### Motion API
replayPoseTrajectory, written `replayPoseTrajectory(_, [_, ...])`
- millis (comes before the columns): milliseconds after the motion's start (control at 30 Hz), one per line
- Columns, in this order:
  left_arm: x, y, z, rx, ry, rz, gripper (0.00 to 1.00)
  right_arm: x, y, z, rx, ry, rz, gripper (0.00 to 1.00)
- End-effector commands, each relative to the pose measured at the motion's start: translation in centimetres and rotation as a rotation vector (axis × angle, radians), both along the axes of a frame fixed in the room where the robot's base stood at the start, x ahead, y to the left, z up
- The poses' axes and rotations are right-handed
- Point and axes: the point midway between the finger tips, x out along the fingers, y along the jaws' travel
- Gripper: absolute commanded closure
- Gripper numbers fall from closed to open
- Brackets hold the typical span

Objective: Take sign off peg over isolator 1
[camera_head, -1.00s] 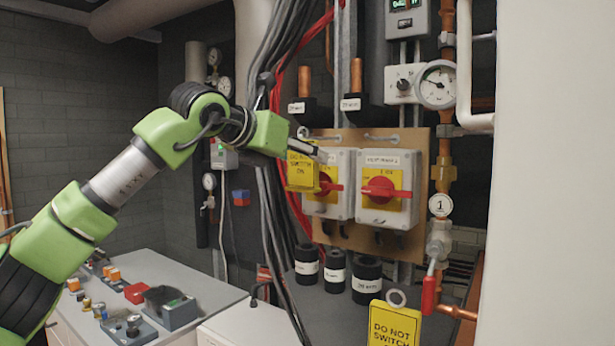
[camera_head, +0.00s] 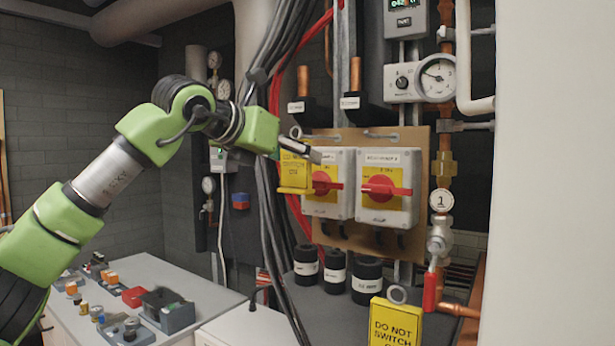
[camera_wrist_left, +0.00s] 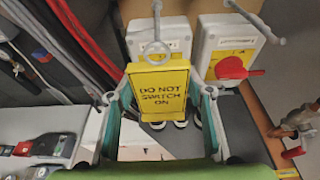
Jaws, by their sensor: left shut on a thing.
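A yellow "DO NOT SWITCH ON" sign (camera_head: 294,178) with a metal ring on top hangs upright in front of the left isolator (camera_head: 330,205). My left gripper (camera_head: 303,160) is shut on the sign; the left wrist view shows the sign (camera_wrist_left: 160,90) between its two fingers (camera_wrist_left: 160,104). The ring (camera_wrist_left: 157,52) is at the front end of the peg (camera_wrist_left: 157,22); I cannot tell whether the peg tip is still inside it. The isolator's red handle (camera_head: 325,184) is horizontal; the sign covers part of its box. My right gripper is not in view.
A second isolator (camera_head: 388,210) with its own peg (camera_head: 381,135) stands to the right. Another yellow sign (camera_head: 394,325) is at the lower front, near a red valve lever (camera_head: 430,292). Cables (camera_head: 268,190) run close left of the gripper. Black cylinders (camera_head: 335,267) stand below.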

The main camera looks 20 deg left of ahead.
Motion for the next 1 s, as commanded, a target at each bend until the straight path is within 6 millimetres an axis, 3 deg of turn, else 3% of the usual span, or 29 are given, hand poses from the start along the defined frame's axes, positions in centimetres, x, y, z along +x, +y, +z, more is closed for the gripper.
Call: replayPoseTrajectory(1000, [-3.6, 1.3, 0.2, -0.001, -0.002, 0.000, 0.65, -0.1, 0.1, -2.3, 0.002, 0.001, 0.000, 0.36])
